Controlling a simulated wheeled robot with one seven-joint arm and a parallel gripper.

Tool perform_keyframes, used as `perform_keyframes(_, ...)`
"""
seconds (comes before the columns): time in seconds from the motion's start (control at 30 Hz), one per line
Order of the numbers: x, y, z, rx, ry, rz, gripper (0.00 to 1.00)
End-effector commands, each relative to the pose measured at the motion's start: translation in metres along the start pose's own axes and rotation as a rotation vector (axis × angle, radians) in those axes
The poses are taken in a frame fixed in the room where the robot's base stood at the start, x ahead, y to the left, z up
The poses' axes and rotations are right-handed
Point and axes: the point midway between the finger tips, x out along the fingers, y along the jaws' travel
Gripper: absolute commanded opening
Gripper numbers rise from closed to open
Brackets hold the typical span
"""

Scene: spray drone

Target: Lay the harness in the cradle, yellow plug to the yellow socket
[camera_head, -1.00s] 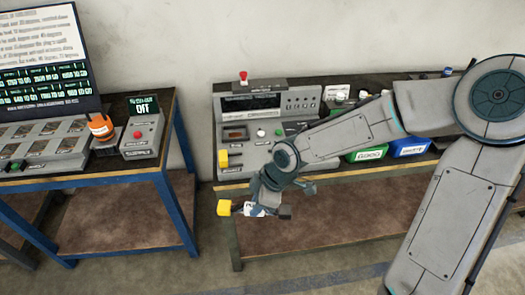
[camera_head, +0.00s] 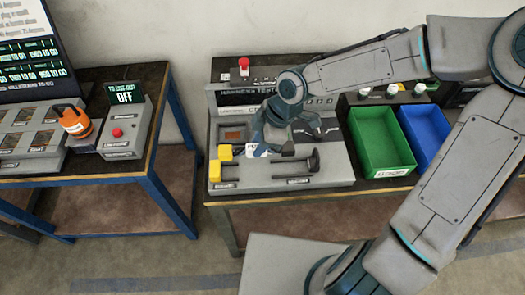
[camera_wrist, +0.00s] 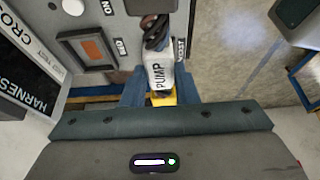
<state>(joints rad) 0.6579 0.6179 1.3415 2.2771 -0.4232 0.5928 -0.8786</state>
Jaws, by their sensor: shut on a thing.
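The harness carries a white PUMP label (camera_head: 257,151), with a yellow plug (camera_head: 225,152) at its left and a dark plug (camera_head: 288,149) at its right. My gripper (camera_head: 264,143) is shut on its middle, over the tester's front. The yellow socket (camera_head: 214,171) is just below and left of the yellow plug. A dark upright piece (camera_head: 313,160) stands at the cradle's right. I cannot tell whether the harness touches the cradle. In the wrist view, the label (camera_wrist: 158,76) sits between the fingers; a yellow part (camera_wrist: 163,98) shows partly hidden below.
The grey tester (camera_head: 335,172) stands on a bench, with a red button (camera_head: 244,64) on top. A green bin (camera_head: 380,145) and a blue bin (camera_head: 424,130) are to its right. Another bench at left holds an orange item (camera_head: 75,122) and an OFF box (camera_head: 127,130).

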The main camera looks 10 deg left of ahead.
Motion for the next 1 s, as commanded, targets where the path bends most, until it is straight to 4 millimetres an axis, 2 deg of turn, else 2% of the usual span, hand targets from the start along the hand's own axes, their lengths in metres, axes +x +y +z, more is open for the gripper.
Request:
perform_keyframes(0.07, 0.005, 0.000, 0.003, 0.002, -0.001, -0.001, 0.00)
perform_keyframes(0.3, 0.043, 0.000, 0.019, 0.003, 0.000, -0.001, 0.00)
perform_keyframes(0.47, 0.057, 0.000, 0.025, 0.001, -0.001, 0.000, 0.00)
perform_keyframes(0.7, 0.088, -0.001, 0.036, 0.000, -0.001, -0.001, 0.00)
perform_keyframes(1.0, 0.092, 0.000, 0.039, 0.000, -0.001, 0.001, 0.00)
